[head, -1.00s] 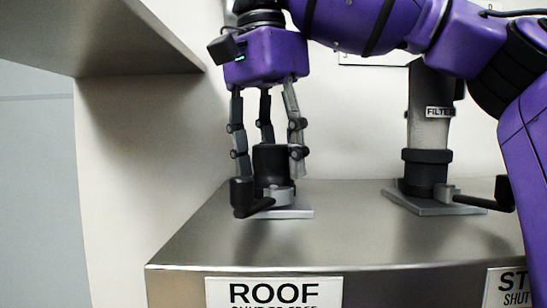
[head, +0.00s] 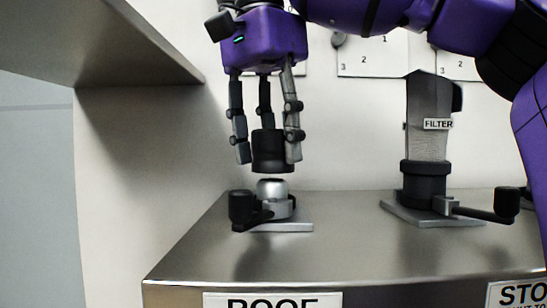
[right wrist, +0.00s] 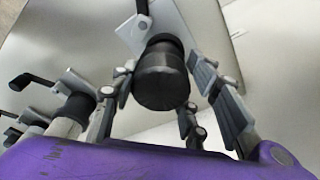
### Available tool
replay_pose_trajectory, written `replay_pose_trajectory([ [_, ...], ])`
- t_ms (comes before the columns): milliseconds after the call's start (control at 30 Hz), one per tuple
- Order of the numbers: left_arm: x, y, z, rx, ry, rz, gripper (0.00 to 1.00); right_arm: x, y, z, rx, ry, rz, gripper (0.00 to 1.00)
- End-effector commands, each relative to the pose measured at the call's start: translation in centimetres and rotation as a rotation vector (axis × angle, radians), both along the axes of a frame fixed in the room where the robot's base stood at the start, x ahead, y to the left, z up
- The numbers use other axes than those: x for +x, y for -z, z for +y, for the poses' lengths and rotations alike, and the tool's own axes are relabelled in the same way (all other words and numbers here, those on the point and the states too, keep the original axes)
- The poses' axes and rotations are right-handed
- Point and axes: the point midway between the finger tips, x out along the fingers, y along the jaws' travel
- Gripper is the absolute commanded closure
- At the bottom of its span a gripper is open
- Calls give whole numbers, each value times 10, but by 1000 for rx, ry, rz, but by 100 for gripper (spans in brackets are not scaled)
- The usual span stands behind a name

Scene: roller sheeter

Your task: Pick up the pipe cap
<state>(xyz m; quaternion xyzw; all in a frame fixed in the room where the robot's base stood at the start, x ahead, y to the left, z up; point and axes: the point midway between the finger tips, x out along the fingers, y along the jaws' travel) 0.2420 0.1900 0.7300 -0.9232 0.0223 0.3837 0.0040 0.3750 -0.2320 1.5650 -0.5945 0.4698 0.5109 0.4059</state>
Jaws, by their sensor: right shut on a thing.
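The pipe cap (head: 271,151) is a black, short cylinder. My right gripper (head: 266,150) points down with its fingers closed around the cap and holds it just above a silver pipe stub (head: 272,189). A small gap shows between cap and stub. In the right wrist view the cap (right wrist: 161,78) sits between the fingers of my right gripper (right wrist: 165,95). My left gripper is not in view.
The stub stands on a grey plate with a black-knobbed lever (head: 241,206) on the steel counter (head: 350,245). A pipe labelled FILTER (head: 428,140) with another lever (head: 507,203) stands to the right. A shelf (head: 100,40) overhangs at upper left.

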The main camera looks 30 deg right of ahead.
Motion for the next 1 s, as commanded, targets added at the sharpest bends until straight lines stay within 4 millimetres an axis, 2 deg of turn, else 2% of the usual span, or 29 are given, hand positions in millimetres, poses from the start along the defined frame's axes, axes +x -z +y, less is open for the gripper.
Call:
replay_pose_trajectory([
  [33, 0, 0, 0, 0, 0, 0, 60, -11, 1, 7, -3, -10, 0, 84],
  [300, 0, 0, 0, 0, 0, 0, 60, -63, 2, 38, -3, -9, 1, 84],
  [600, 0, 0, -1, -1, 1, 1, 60, -113, 2, 69, -3, -8, 3, 84],
  [800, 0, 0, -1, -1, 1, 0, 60, -135, 2, 83, -2, -6, 3, 84],
  [1000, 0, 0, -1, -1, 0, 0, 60, -146, 2, 89, -2, -4, 3, 84],
])
